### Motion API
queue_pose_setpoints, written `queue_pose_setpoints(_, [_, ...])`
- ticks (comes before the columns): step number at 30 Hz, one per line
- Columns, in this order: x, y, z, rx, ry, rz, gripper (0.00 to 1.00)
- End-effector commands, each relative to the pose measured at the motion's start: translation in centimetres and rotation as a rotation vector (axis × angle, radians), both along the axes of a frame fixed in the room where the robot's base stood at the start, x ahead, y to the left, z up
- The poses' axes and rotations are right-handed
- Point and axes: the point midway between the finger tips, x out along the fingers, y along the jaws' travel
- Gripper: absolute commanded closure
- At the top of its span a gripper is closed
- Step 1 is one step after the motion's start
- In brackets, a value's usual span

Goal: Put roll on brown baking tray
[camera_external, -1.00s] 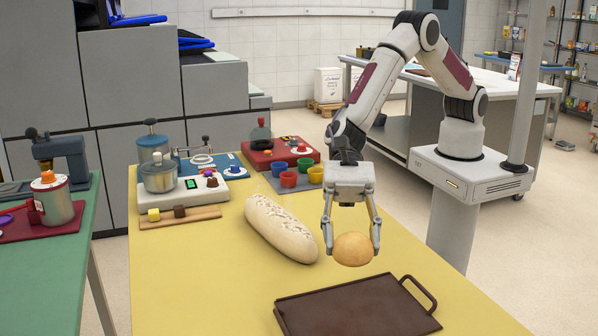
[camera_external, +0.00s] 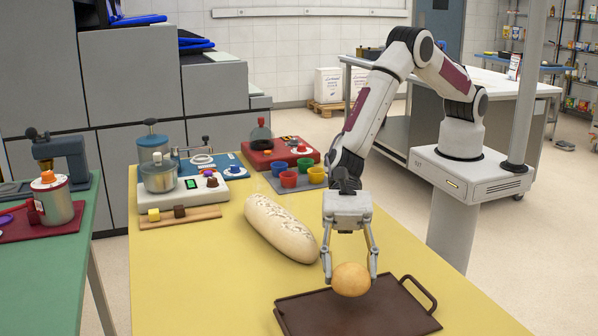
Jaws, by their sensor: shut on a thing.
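A round golden roll (camera_external: 350,280) is held between the two fingers of my gripper (camera_external: 350,277), which is shut on it. The brown baking tray (camera_external: 400,314) lies on the yellow table at the front, with its handle at the right. The roll overlaps the tray's far part in the picture. It seems to be a little above the tray, but I cannot tell the exact gap. The roll hides a small part of the tray.
A long floured loaf (camera_external: 282,229) lies left of my gripper on the yellow table (camera_external: 200,280). Behind are red, green and yellow cups (camera_external: 289,179), a wooden board with small cubes (camera_external: 180,216) and a white device with a pot (camera_external: 205,191). The table's front left is clear.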

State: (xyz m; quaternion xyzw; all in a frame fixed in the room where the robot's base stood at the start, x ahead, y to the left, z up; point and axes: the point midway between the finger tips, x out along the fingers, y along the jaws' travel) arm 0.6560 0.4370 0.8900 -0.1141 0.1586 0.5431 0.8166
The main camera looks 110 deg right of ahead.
Motion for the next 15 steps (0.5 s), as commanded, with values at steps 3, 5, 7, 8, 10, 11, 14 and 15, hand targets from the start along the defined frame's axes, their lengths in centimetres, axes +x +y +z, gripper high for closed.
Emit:
queue_pose_setpoints(3, [0.0, 0.0, -0.5, 0.0, 0.002, -0.001, 0.74])
queue_pose_setpoints(5, [0.0, 0.0, -1.0, 0.0, 0.002, 0.0, 0.74])
queue_pose_setpoints(7, [0.0, 0.0, -1.7, 0.0, 0.002, 0.001, 0.74])
queue_pose_setpoints(8, [0.0, 0.0, -2.0, 0.0, 0.002, 0.001, 0.74])
queue_pose_setpoints(10, [-0.1, 0.0, -2.8, 0.0, 0.002, 0.0, 0.74])
queue_pose_setpoints(11, [0.0, 0.0, -3.0, 0.0, 0.002, 0.0, 0.74])
queue_pose_setpoints(14, [0.0, 0.0, -3.6, 0.0, 0.001, 0.0, 0.74])
queue_pose_setpoints(15, [0.0, 0.0, -3.7, 0.0, 0.001, 0.0, 0.74])
